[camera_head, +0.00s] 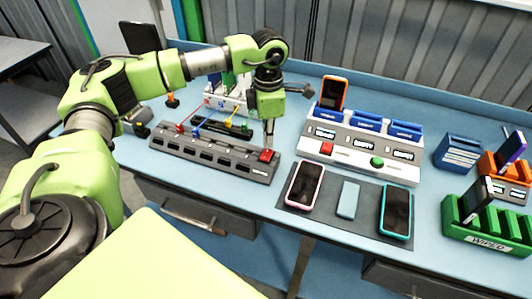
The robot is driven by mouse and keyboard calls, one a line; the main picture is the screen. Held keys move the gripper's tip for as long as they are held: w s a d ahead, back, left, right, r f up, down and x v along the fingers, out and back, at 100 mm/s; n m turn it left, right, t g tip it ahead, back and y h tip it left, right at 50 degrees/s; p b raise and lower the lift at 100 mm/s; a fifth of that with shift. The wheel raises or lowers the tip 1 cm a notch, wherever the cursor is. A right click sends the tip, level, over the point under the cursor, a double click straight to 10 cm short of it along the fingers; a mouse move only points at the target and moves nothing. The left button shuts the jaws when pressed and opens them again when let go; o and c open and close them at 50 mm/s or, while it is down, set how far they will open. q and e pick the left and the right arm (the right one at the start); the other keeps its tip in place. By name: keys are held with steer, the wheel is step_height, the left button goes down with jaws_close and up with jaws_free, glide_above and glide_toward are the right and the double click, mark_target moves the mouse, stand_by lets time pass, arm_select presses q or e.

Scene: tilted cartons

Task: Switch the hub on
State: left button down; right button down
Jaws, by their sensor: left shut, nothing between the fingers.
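A long dark grey strip with several slots, apparently the hub (205,158), lies on the blue table, left of the middle. A red switch (266,156) sits at its right end. I cannot tell whether it is on or off. My left gripper (269,143) points down with its fingers shut and empty, at the back edge of the red switch in the picture. I cannot tell whether the fingertips touch it. My right gripper is out of view.
A white dock (397,172) with a red button (326,149), a green button (377,162) and an orange phone (333,93) stands right of the hub. Phones lie on a dark mat (325,199) in front. Coloured cables and a white rack (218,104) are behind the hub.

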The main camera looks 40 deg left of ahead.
mark_target(268, 150)
arm_select(q)
steer(key=shift+f+b, duration=0.75)
steer(key=shift+f, duration=0.35)
stand_by(0.3)
steer(key=shift+r+p, duration=2.2)
steer(key=shift+r, duration=1.4)
steer(key=shift+f, duration=0.1)
